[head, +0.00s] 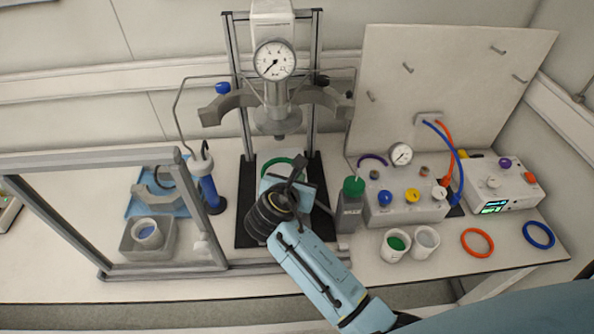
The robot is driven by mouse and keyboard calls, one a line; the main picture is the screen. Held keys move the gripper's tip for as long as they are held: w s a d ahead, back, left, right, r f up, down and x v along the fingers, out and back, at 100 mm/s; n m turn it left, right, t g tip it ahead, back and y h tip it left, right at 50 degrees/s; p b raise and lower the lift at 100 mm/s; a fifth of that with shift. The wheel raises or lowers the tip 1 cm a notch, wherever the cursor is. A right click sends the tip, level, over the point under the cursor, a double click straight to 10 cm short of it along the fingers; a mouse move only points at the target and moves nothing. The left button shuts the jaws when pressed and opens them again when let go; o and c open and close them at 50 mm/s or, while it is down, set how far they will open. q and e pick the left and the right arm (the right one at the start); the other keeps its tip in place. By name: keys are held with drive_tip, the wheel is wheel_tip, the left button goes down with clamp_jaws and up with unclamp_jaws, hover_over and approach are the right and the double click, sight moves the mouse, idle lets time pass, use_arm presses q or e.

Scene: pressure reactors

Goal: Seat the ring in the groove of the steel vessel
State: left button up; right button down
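A green ring (277,161) shows as an arc under the reactor head (276,115), just behind my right gripper (294,172). My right arm comes in from the lower right, and its dark wrist and gripper cover the front of the ring. I cannot tell whether the fingers are closed on the ring or whether it touches anything below. The steel vessel is mostly or wholly hidden behind my gripper, so its groove cannot be seen. My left gripper is not in view.
An orange ring (477,242) and a blue ring (538,235) lie at the right. Two white cups (396,246) and a green-capped bottle (352,205) stand right of my arm. A control box (405,203) is behind them. A framed shield (70,220) stands left.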

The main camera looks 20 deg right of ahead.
wheel_tip(320, 180, down, 4)
drive_tip(key=b, duration=0.3)
drive_tip(key=shift+r+b, duration=0.25)
drive_tip(key=shift+b, duration=0.1)
drive_tip(key=shift+f, duration=1.6)
drive_tip(key=shift+s+p, duration=0.1)
drive_tip(key=shift+p, duration=0.35)
drive_tip(key=shift+p, duration=0.55)
drive_tip(key=shift+f, duration=0.3)
idle(0.3)
drive_tip(key=c, duration=1.6)
unclamp_jaws()
